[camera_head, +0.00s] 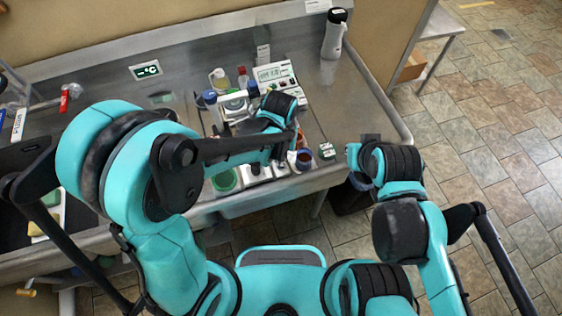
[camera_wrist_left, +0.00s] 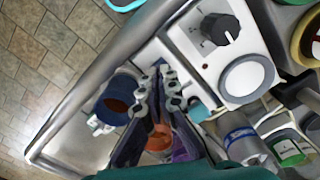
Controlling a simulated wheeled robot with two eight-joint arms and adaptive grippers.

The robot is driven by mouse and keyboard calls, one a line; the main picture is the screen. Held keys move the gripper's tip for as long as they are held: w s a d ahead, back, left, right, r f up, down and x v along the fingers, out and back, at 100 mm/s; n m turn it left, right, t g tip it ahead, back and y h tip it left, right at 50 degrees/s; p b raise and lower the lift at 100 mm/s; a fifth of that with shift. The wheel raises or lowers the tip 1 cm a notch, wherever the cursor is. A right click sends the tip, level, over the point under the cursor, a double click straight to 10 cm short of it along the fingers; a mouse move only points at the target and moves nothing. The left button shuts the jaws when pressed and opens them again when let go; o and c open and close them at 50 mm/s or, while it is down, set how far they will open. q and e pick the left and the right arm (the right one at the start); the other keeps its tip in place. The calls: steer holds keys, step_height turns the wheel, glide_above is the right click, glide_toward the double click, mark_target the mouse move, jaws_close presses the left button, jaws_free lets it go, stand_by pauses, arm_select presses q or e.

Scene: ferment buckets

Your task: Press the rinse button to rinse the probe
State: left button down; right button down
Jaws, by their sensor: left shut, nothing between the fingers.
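My left gripper (camera_head: 284,158) is over the front part of the steel bench, mostly hidden under my arm in the head view. In the left wrist view its fingers (camera_wrist_left: 158,84) are shut, with nothing between them. The tips are over or close to a white surface, beside a blue cup (camera_wrist_left: 115,98) with a brown inside; I cannot tell if they touch. I cannot make out which part is the rinse button. The probe cannot be picked out. A pH meter (camera_head: 273,73) with a lit display stands at the back.
A white device with a black knob (camera_wrist_left: 220,29) and a round grey plate (camera_wrist_left: 248,78) lies beside my fingers. Bottles and jars crowd the bench, including a green-lidded jar (camera_wrist_left: 289,151).

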arm_select(q)
steer(key=shift+r+p, duration=1.45)
steer(key=shift+r, duration=0.85)
